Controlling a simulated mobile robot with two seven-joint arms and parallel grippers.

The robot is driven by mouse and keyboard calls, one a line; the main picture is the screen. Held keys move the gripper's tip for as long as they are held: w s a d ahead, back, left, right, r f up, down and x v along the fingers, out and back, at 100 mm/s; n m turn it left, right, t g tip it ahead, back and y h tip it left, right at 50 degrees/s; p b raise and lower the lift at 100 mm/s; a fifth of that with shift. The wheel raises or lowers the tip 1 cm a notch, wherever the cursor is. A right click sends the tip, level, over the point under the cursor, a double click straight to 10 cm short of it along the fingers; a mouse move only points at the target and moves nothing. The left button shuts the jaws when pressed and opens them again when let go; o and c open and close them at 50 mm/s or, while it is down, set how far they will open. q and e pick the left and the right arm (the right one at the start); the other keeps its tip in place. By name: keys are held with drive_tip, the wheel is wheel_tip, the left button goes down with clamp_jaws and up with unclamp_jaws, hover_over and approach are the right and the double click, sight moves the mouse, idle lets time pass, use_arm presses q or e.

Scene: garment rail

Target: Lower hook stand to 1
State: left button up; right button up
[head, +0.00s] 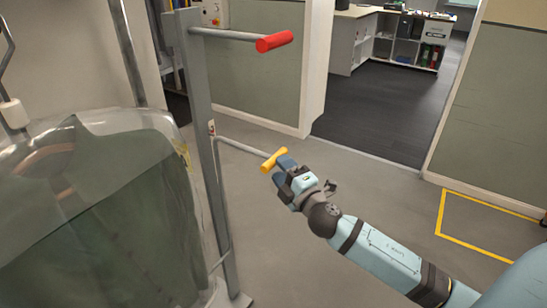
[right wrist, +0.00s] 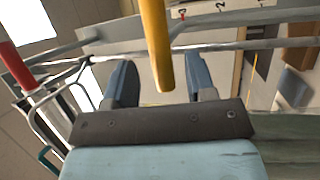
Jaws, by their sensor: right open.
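The hook stand is a grey upright post (head: 205,150) left of centre in the head view. A yellow handle (head: 272,159) sits on the end of a thin rod from the post. A red handle (head: 274,41) ends a higher arm. My right gripper (head: 283,167) is at the yellow handle. In the right wrist view the yellow handle (right wrist: 157,45) reaches between the two blue fingers of the open gripper (right wrist: 160,85), with gaps on both sides. Numbers show on a pale scale at the top of that view. My left gripper is not in view.
A dark green garment under clear plastic (head: 110,205) hangs at the left, close to the post. Yellow floor tape (head: 470,240) marks an area at the right. A doorway opens to shelves (head: 405,40) at the back. The floor right of the post is clear.

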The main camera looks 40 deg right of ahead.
drive_tip(key=w, duration=0.3)
drive_tip(key=shift+w+r, duration=0.2)
drive_tip(key=shift+r, duration=0.15)
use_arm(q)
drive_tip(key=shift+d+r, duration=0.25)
use_arm(e)
drive_tip(key=shift+w, duration=0.35)
drive_tip(key=shift+c, duration=0.3)
